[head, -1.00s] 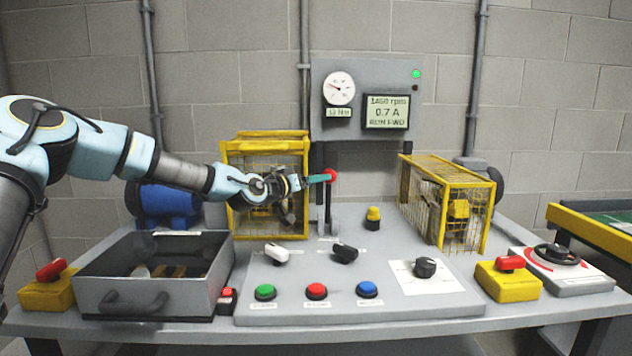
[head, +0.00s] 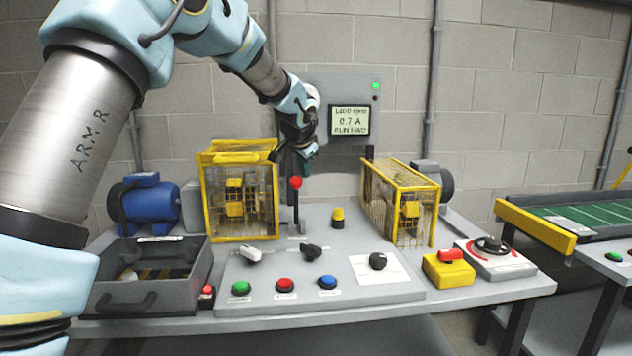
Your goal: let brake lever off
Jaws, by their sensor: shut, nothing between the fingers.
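The brake lever is a dark upright rod with a red ball knob (head: 295,182). It stands behind the control panel, just right of the left yellow cage, and looks nearly upright. My gripper (head: 307,170) is above and slightly right of the knob in the picture, pointing down. It appears apart from the knob, and its fingers are shut with nothing held. My arm hides the round gauge.
The left yellow cage (head: 238,150) and right yellow cage (head: 405,178) flank the lever. A control panel (head: 320,295) with buttons and knobs lies in front. An open grey drawer box (head: 150,298) is at left. A yellow-black knob (head: 338,217) stands right of the lever.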

